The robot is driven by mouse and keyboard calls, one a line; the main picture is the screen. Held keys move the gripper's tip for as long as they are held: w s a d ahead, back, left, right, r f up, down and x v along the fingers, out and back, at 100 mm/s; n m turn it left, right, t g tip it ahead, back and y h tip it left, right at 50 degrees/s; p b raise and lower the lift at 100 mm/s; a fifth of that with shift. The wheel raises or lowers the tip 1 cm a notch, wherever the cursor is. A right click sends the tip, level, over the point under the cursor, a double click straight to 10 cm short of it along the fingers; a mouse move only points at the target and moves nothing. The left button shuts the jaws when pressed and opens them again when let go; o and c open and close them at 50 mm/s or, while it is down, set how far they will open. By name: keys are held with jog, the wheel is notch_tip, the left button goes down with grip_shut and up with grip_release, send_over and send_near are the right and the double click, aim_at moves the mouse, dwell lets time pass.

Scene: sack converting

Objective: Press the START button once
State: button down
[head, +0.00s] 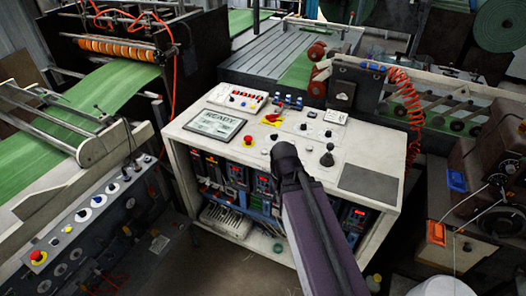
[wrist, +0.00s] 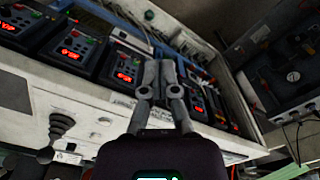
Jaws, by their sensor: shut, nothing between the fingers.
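A white control console (head: 185,135) stands in the middle of the head view. I cannot read which button is labelled START. My arm reaches over the console's front edge in the head view and hides part of the top. My gripper (wrist: 160,68) shows in the wrist view, shut and empty, over the console's front edge. The joystick (wrist: 60,127) is to its left there. I cannot tell that it touches anything.
Below the console top are open shelves of drives with red displays (wrist: 125,68). A switch box (head: 237,99) sits at the top's back left. A side panel (head: 85,212) with an emergency stop (head: 38,257) stands at left. A coiled orange hose (head: 411,105) hangs at right.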

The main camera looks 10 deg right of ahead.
notch_tip(320, 180, up, 6)
jog(key=m+t+h, duration=0.2)
jog(key=t+h, duration=0.3)
jog(key=h, duration=0.3)
send_over(264, 152)
jog(key=shift+f, duration=0.1)
jog(key=shift+f, duration=0.15)
notch_tip(264, 152, down, 9)
jog(key=b, duration=0.8)
jog(key=shift+s+r+b, duration=0.1)
jog(key=shift+r+b, duration=0.1)
jog(key=shift+b, duration=0.15)
jog(key=shift+f, duration=0.15)
dwell(0.4)
jog(key=shift+f+b, duration=0.25)
jog(key=shift+b, duration=0.2)
